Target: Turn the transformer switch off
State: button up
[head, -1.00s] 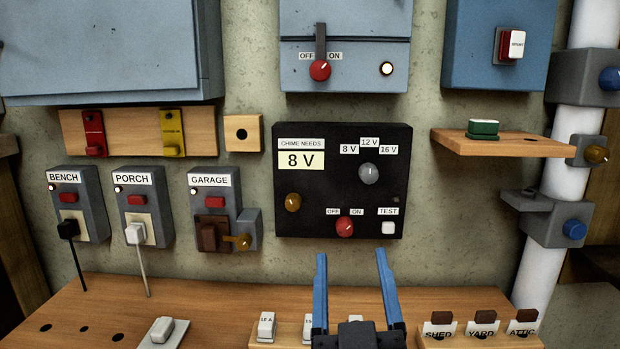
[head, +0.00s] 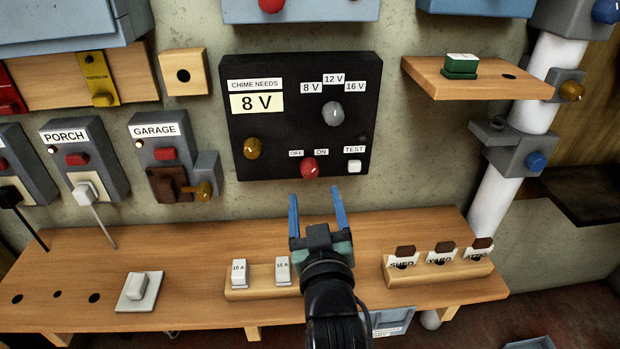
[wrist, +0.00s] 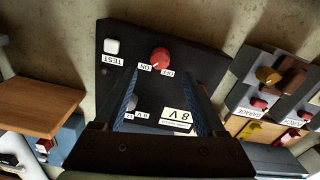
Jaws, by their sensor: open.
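The transformer is a black panel (head: 238,125) on the wall, labelled CHIME NEEDS 8 V. Its switch is a round red knob (head: 309,168) at the lower middle, under small OFF and ON labels. The knob's white mark points toward ON. In the wrist view, upside down, the red knob (wrist: 159,57) shows its mark on the ON side. My gripper (head: 316,193) is open and empty, just below the panel in the head view. In the wrist view the knob lies beyond and between the fingertips (wrist: 160,75), with no contact seen.
The panel also carries a grey selector knob (head: 332,113), a brass knob (head: 252,148) and a white TEST button (head: 354,166). A wooden shelf (head: 430,77) juts out at right. The bench (head: 190,260) below holds a fuse block (head: 255,292) and a tag rack (head: 440,272).

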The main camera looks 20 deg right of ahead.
aim_at(310, 174)
jog(key=b+x, duration=0.2)
jog(key=x, duration=0.5)
jog(key=shift+w, duration=0.15)
grip_shut()
